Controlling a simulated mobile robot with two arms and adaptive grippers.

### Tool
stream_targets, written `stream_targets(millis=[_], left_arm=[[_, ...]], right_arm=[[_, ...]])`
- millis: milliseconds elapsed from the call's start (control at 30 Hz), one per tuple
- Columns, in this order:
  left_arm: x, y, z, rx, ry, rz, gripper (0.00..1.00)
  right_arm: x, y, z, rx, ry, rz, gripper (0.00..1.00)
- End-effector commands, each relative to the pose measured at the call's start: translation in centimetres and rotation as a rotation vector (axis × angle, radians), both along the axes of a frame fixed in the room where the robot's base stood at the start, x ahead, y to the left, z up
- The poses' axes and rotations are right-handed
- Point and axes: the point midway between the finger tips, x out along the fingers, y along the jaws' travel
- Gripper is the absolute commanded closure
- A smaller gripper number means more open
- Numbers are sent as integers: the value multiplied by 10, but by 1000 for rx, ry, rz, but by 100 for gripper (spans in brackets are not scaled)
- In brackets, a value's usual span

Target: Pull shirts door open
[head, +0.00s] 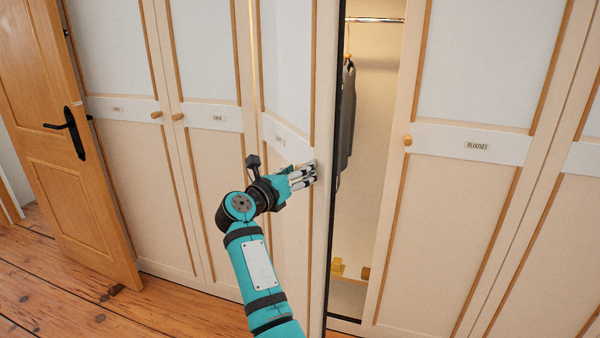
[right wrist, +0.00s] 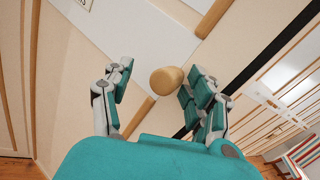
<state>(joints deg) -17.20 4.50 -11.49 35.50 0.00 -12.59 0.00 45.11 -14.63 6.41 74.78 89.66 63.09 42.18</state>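A cream wardrobe door (head: 284,82) with a white middle band stands ajar, its free edge swung out toward me. I take it as the shirts door, but its label is too small to read. Its round wooden knob (right wrist: 166,81) lies between the fingertips of my right gripper (head: 303,177) in the right wrist view. The fingers are apart, with a clear gap on the left side and the right fingers close to the knob; contact cannot be told. In the head view the hand hides the knob. My left gripper is out of view.
The opening shows a rail (head: 375,20), a dark hanging garment (head: 346,118) and yellow items low down. The closed blouses door (head: 455,220) is to the right, other closed doors to the left. A wooden room door (head: 55,150) stands at far left. Plank floor (head: 60,285) is clear.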

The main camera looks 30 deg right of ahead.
Motion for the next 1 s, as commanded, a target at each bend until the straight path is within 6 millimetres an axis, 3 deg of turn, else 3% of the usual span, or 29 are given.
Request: stream_targets(millis=[33,667,1000], left_arm=[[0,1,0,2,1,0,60],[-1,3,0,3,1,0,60],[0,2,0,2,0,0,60]], right_arm=[[2,2,8,-12,-10,10,52],[1,0,7,-5,-5,5,52],[1,1,68,-7,-13,5,52]])
